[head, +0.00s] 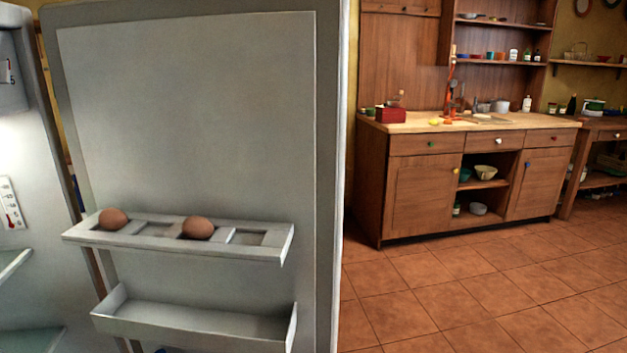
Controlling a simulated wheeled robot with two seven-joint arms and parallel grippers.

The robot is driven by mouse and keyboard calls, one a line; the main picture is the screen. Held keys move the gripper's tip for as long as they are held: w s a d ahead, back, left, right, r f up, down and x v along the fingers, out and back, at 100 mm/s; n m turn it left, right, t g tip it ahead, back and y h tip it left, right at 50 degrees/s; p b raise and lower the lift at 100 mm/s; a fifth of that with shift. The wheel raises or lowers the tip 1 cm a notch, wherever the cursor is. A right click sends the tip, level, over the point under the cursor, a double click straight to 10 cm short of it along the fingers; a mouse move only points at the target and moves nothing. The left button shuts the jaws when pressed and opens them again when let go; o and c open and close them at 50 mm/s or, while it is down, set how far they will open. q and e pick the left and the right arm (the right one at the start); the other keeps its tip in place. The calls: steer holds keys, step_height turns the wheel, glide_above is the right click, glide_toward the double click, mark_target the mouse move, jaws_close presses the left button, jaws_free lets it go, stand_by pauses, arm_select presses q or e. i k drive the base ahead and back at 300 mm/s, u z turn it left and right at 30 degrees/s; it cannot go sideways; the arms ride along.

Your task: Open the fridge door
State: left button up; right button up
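The fridge door (200,120) stands open, its pale inner face turned toward me. It fills the left half of the head view. An egg shelf on the door (270,252) holds two brown eggs, one at the left (113,219) and one near the middle (198,228). A lower door shelf (190,322) looks mostly empty. The lit fridge interior (30,140) shows at the far left, with a thermometer (11,203) and a glass shelf (14,262). The door's outer face and handle are hidden. Neither of my grippers is in view.
A wooden counter (420,192) with a sink and several small items stands behind, to the right of the door. Wall shelves (500,60) hang above it. A side table (600,165) is at the far right. The tiled floor (470,290) before the counter is clear.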

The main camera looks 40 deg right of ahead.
mark_target(233, 115)
steer(key=u, duration=2.9)
steer(key=k, duration=1.95)
steer(key=z, duration=2.25)
steer(key=i, duration=0.5)
